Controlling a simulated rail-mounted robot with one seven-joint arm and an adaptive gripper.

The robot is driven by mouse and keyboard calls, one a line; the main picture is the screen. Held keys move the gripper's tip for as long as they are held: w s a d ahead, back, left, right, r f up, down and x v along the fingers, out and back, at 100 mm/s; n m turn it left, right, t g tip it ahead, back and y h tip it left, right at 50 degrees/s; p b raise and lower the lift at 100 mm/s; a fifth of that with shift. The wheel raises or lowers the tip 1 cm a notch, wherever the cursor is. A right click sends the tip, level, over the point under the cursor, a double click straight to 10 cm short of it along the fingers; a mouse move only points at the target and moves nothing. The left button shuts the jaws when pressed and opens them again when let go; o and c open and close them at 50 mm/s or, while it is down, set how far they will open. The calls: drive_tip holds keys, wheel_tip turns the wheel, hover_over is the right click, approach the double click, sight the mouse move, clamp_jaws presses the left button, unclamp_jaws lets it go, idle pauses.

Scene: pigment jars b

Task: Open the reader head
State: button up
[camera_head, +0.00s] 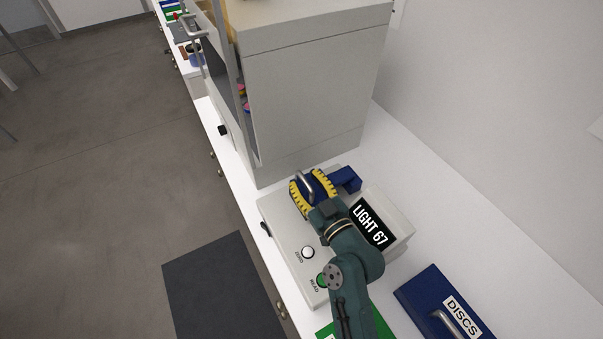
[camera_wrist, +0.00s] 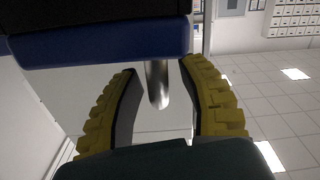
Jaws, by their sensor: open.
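The reader is a pale box (camera_head: 279,231) with a dark display reading LIGHT 67 (camera_head: 372,224). Its blue reader head (camera_head: 347,179) is at the far end, partly hidden by my gripper, and looks lowered. A metal handle (camera_head: 304,184) stands on the head. My gripper (camera_head: 311,190) has yellow ridged fingers and is open around the handle. In the wrist view the handle (camera_wrist: 158,85) hangs between the fingers (camera_wrist: 160,72), with a gap showing on each side. The blue head (camera_wrist: 100,45) fills the upper left there.
A white ZERO button (camera_head: 308,252) and a green READ button (camera_head: 322,280) are on the reader's near part. A tall grey cabinet (camera_head: 310,95) stands close behind. A blue DISCS box (camera_head: 425,297) is at lower right, near a green item (camera_head: 380,323). Bare white counter lies along the right wall.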

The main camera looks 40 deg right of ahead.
drive_tip(key=shift+x, duration=1.05)
clamp_jaws()
